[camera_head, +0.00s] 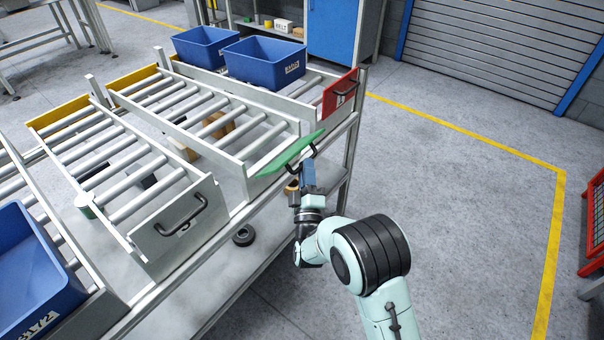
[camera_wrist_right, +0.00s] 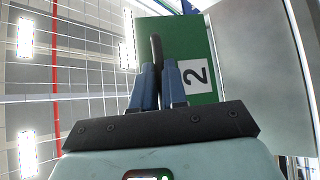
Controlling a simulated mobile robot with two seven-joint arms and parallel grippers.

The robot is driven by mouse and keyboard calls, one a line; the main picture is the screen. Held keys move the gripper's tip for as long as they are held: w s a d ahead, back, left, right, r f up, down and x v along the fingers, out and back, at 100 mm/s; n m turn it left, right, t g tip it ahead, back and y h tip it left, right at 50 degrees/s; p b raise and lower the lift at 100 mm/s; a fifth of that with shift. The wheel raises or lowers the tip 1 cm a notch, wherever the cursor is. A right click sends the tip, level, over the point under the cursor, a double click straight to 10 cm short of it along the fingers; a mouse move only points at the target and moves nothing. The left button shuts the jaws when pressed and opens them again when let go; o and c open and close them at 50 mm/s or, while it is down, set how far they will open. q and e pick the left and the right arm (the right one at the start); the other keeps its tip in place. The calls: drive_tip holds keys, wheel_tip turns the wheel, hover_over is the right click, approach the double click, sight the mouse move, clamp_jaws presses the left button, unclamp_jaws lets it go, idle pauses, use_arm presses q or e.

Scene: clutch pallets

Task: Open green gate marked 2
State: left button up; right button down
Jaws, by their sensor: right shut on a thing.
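The green gate (camera_head: 288,154) is at the end of the middle roller lane (camera_head: 207,118). It is tilted outward from upright. In the right wrist view the green gate (camera_wrist_right: 176,36) carries a white label with a black 2 (camera_wrist_right: 196,75). My right gripper (camera_head: 308,165) is at the gate's outer side, shut on its black handle (camera_head: 302,157). In the right wrist view the fingers of my right gripper (camera_wrist_right: 160,72) close around the lower part of the handle (camera_wrist_right: 156,48). My left gripper is not in view.
The neighbouring lane on the right has a red gate (camera_head: 340,93), and two blue bins (camera_head: 264,60) stand behind. A grey gate with a black handle (camera_head: 180,217) closes the nearer lane. A blue bin (camera_head: 38,270) sits at lower left. The floor right of the rack is clear.

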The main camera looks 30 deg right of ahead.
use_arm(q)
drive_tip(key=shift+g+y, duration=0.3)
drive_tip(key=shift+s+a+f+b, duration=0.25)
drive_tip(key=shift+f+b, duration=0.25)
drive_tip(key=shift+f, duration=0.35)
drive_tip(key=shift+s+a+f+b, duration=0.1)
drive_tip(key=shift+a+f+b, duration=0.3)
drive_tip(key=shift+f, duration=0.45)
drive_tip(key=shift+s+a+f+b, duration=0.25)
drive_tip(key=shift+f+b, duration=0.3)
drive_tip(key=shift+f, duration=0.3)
use_arm(e)
wheel_tip(320, 180, down, 7)
drive_tip(key=w, duration=0.1)
drive_tip(key=shift+a+y, duration=0.3)
drive_tip(key=shift+a, duration=0.15)
drive_tip(key=shift+w, duration=0.1)
drive_tip(key=c, duration=1.4)
unclamp_jaws()
drive_tip(key=shift+o, duration=1.2)
drive_tip(key=shift+w+f, duration=0.15)
drive_tip(key=shift+w, duration=0.05)
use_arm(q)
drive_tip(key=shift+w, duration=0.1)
